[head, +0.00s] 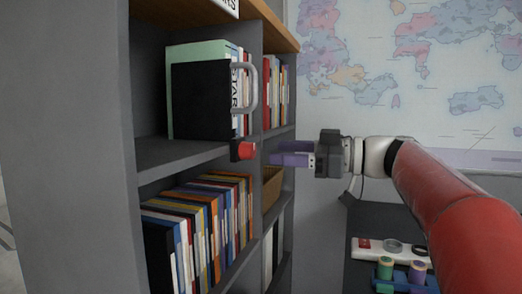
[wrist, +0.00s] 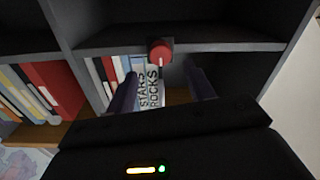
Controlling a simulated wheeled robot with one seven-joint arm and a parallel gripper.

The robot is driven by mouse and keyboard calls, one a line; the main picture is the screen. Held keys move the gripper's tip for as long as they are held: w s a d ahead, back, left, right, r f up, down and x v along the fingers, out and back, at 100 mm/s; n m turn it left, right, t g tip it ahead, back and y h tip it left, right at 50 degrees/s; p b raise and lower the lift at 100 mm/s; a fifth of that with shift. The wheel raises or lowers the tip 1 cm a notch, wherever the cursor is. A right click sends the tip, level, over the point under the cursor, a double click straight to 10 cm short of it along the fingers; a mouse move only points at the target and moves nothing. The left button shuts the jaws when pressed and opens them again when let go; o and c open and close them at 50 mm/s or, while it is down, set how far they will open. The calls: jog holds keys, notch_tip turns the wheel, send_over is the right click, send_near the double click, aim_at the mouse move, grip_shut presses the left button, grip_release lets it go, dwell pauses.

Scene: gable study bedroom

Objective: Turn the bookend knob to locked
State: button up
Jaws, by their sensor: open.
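The red bookend knob (head: 243,151) sits at the front edge of the upper shelf, below the black bookend (head: 200,100). In the wrist view the knob (wrist: 160,49) is a round red face, with a thin white mark below it. Any locked marking is not readable. My gripper (head: 276,153) is open and empty, with purple fingers pointing left at the knob and a small gap to it in the head view. In the wrist view the two fingers of my gripper (wrist: 163,80) stand either side of the knob's line, the knob slightly above their middle.
The grey bookcase (head: 165,150) holds several books (head: 205,215) on the lower shelf. A grey loop handle (head: 251,90) projects above the knob. A wicker basket (head: 271,187) is behind my fingers. A dark surface with colored spools (head: 385,266) is at lower right.

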aim_at(254, 151)
jog(key=p+x, duration=0.1)
jog(key=x, duration=0.4)
jog(key=shift+w+a, duration=0.1)
jog(key=shift+a, duration=0.15)
jog(key=c, duration=1)
jog(key=shift+o, duration=0.2)
